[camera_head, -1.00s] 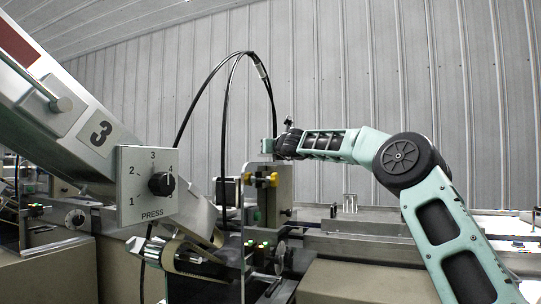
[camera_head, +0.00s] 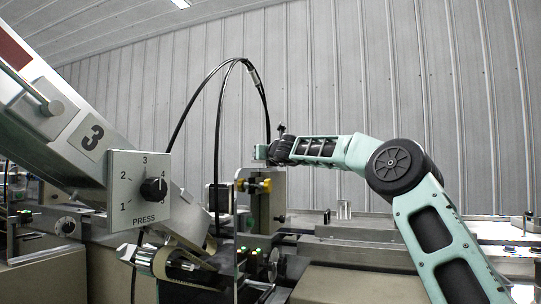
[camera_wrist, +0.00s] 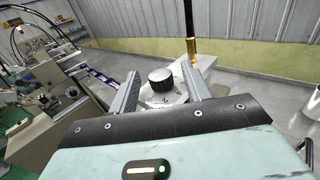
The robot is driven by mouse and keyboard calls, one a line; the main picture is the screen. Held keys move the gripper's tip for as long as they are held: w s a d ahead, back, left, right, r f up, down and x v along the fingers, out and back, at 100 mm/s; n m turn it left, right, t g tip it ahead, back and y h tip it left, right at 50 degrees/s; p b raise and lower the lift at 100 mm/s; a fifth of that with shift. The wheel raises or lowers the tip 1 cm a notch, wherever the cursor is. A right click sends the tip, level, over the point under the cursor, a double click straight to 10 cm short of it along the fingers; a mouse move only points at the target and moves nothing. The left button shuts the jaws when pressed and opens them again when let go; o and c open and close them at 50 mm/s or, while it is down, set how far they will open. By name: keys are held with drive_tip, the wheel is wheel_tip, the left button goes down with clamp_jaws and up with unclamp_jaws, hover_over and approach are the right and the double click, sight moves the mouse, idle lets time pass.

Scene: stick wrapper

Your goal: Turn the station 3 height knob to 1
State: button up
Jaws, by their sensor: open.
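My gripper (camera_wrist: 158,72) is open, its two grey fingers spread wide in the wrist view. A black round knob (camera_wrist: 160,76) on a pale plate (camera_wrist: 165,97) shows between the fingers; I cannot tell its setting or whether a finger touches it. In the head view my gripper (camera_head: 260,152) is at the far end of my teal arm, near the top of a metal upright (camera_head: 272,200), mostly hidden by distance.
Yellow and black clamp knobs (camera_head: 254,185) sit on the upright. Black cables (camera_head: 217,120) arch above the machine. In the wrist view a black and gold post (camera_wrist: 190,40) stands close behind the knob, and other machines (camera_wrist: 50,75) stand at left.

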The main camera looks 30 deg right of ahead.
drive_tip(key=s+a+b, duration=0.2)
drive_tip(key=s+b, duration=0.4)
drive_tip(key=s, duration=1.1)
drive_tip(key=shift+a, duration=0.4)
drive_tip(key=shift+w, duration=0.1)
